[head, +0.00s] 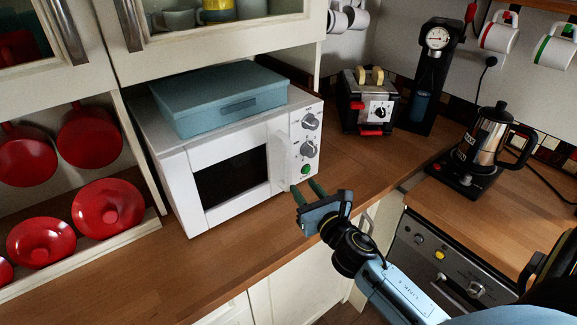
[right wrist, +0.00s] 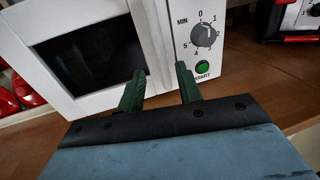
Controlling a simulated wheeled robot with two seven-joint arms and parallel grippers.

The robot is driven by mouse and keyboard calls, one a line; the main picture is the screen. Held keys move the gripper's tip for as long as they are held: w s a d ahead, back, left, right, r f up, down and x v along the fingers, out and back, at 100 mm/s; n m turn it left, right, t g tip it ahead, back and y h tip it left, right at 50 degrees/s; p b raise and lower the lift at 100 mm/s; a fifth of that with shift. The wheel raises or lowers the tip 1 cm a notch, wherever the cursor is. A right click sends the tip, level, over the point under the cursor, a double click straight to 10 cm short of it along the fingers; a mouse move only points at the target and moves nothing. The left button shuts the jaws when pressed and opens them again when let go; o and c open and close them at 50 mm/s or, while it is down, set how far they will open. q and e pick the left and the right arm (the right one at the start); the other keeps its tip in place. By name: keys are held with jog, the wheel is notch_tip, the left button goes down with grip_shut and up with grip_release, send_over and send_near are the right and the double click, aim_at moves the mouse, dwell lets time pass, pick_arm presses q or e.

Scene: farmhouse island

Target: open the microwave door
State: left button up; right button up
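The white microwave (head: 180,190) stands on the wooden counter with its door (head: 200,212) shut. Its dark window (right wrist: 90,50) and the white upright door handle (head: 281,160) face me; the handle also shows in the right wrist view (right wrist: 150,35). My right gripper (head: 305,187) is open and empty, its two green fingers spread just in front of the lower end of the handle. In the right wrist view the fingertips (right wrist: 160,69) point at the handle's lower part and the panel beside it. I cannot tell whether they touch. My left gripper is not in view.
A blue box (head: 220,97) lies on top of the microwave. The knobs and green start button (right wrist: 203,69) are right of the handle. A toaster (head: 368,105), coffee grinder (head: 432,70) and kettle-like press (head: 487,140) stand further right. The counter before the microwave (head: 250,225) is clear.

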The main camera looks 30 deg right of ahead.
aim_at(290, 169)
jog(key=w, duration=0.6)
jog(key=w+d, duration=0.1)
jog(key=w, duration=0.2)
jog(key=shift+w+d, duration=0.1)
jog(key=shift+w, duration=0.3)
grip_shut()
